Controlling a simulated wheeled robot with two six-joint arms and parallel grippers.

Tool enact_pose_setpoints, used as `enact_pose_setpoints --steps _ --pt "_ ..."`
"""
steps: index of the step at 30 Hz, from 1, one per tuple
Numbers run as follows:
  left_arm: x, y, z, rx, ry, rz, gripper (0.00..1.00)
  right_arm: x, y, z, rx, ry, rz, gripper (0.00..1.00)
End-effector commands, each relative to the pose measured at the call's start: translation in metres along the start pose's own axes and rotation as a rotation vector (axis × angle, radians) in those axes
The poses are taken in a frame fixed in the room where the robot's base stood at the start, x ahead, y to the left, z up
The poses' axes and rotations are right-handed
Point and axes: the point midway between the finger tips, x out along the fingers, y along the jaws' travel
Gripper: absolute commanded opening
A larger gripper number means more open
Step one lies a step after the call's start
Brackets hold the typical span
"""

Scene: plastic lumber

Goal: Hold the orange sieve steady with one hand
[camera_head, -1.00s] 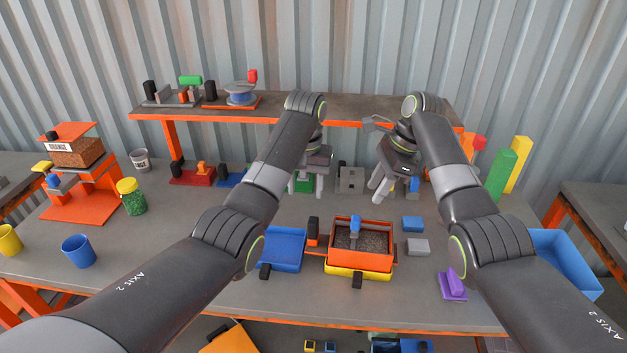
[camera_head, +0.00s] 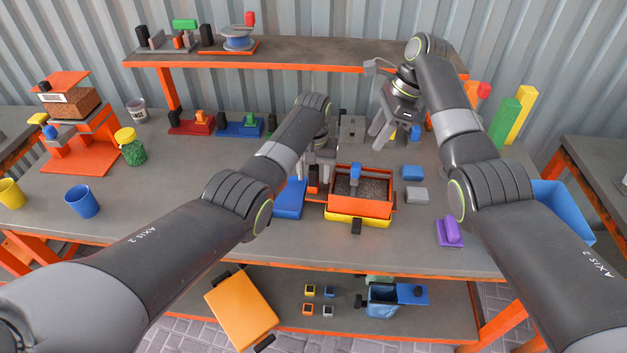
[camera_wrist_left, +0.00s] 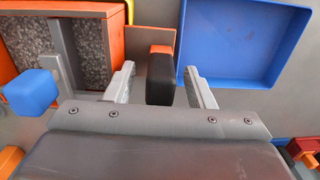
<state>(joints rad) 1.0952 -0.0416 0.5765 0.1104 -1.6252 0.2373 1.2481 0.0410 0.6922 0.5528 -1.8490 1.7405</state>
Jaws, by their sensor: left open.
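The orange sieve (camera_head: 360,208) holds dark grey grains and sits over a yellow tray (camera_head: 375,220) on the bench. A blue-topped tool (camera_head: 355,170) stands in it. The sieve's upright black handle (camera_head: 313,178) is on its left side. My left gripper (camera_head: 318,172) is at this handle. In the left wrist view the open fingers (camera_wrist_left: 160,88) stand on either side of the black and orange handle (camera_wrist_left: 160,75), with gaps on both sides. My right gripper (camera_head: 382,132) hangs above the bench behind the sieve; its finger gap is unclear.
A blue tray (camera_head: 288,205) lies close on the left of the sieve. A blue block (camera_head: 412,172), a grey block (camera_head: 416,195) and a purple piece (camera_head: 449,232) lie to the right. A raised shelf (camera_head: 290,55) runs along the back.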

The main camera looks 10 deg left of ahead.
Motion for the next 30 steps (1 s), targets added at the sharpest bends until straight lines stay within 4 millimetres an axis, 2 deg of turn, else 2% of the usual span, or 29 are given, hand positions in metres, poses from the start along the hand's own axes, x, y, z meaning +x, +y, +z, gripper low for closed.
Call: enact_pose_setpoints --steps 1,9,21,30 --pt "0.008 0.0 0.001 0.0 -0.003 -0.001 0.49 0.0 0.0 0.0 0.0 0.0 0.0 0.36" --pt "0.028 0.0 0.0 0.0 -0.001 0.0 0.49 0.0 0.0 0.0 0.0 0.0 0.0 0.36" --pt "0.032 0.0 0.0 0.0 0.001 0.0 0.49 0.0 0.0 0.0 0.0 0.0 0.0 0.36" --pt "0.032 0.0 0.0 0.0 0.001 0.0 0.1 0.0 0.0 0.0 0.0 0.0 0.0 0.36"
